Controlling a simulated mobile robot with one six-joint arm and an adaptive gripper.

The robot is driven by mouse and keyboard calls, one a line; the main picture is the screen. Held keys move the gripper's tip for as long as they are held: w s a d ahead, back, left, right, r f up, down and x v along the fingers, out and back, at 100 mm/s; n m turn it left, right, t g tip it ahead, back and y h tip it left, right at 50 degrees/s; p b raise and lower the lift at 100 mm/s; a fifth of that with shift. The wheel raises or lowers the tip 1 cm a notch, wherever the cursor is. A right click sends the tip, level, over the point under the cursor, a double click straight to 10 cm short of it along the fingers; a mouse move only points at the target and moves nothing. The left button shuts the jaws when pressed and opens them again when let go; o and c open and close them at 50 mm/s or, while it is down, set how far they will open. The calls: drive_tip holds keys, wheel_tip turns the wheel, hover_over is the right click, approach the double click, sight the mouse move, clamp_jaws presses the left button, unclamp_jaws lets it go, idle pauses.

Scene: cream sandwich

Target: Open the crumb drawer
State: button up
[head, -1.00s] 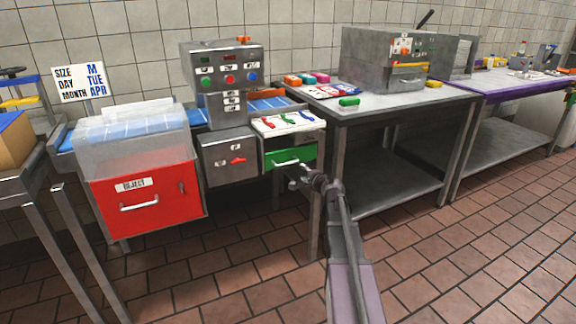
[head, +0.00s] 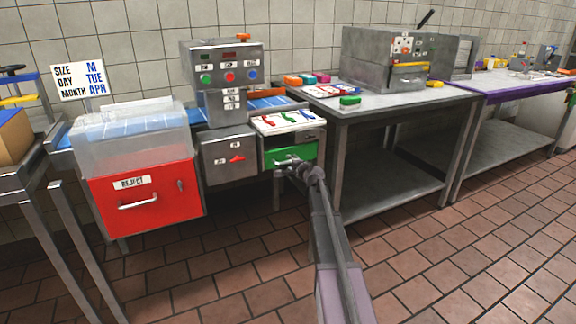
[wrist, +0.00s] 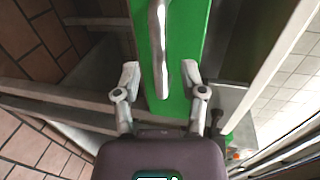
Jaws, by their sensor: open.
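The green drawer (head: 304,152) is under the white panel with coloured levers, and it looks closed. Its silver bar handle (head: 288,160) is on the green front. In the wrist view the green front (wrist: 183,60) fills the upper middle, with the handle (wrist: 158,40) running down it. My gripper (head: 287,170) is at the handle in the head view. In the wrist view my gripper (wrist: 162,80) is open, one finger on each side of the handle's lower end. Neither finger visibly touches the handle.
A grey box with a red lever (head: 230,158) is left of the drawer, and the red reject bin (head: 150,200) is farther left. A steel table (head: 400,101) stands close on the right. The tiled floor (head: 250,265) in front is clear.

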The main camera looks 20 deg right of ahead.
drive_tip(key=shift+x, duration=1.1)
clamp_jaws()
